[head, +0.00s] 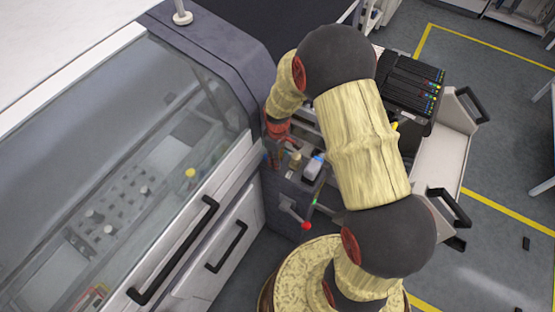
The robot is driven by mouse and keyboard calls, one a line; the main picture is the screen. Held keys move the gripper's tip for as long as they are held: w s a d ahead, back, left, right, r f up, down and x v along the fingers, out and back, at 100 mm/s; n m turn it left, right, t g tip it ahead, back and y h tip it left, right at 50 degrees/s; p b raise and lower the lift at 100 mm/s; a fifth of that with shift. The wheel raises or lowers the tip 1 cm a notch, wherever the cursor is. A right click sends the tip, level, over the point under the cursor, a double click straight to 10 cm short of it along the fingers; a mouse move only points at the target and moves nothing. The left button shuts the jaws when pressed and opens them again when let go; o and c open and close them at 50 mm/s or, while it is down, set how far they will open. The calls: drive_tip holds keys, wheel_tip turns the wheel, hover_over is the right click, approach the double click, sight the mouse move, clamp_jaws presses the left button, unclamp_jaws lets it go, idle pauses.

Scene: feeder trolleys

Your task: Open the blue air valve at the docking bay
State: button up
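The docking bay (283,204) is a dark unit beside the large machine, partly covered by my arm. On its top is a small grey block with a blue part (318,158), which may be the blue air valve; its handle position cannot be made out. A lever with a red ball knob (306,225) sticks out from the bay's front. My arm reaches over the bay and bends down at its left side. My gripper (274,152) is small and dark there, close to the machine's corner and left of the blue part. Its fingers cannot be made out clearly.
The large machine (205,62) with a glass cover and black handles fills the left. A trolley (440,165) with black handles carries a rack of dark feeders (412,82) at right. Yellow lines mark the grey floor, which is mostly clear at far right.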

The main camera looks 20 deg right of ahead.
drive_tip(key=shift+o, duration=0.8)
wheel_tip(320, 180, up, 12)
idle(0.6)
drive_tip(key=s+a+r+m+t, duration=0.2)
drive_tip(key=s+r+m, duration=0.1)
drive_tip(key=s+r, duration=0.8)
drive_tip(key=s+a+r+m+t+b, duration=0.1)
drive_tip(key=s+r+m+t, duration=0.2)
drive_tip(key=s+r, duration=0.7)
wheel_tip(320, 180, up, 3)
drive_tip(key=shift+s+a+f+m+t+b, duration=0.1)
drive_tip(key=shift+s+a+m+t+b, duration=0.25)
drive_tip(key=shift+m, duration=0.35)
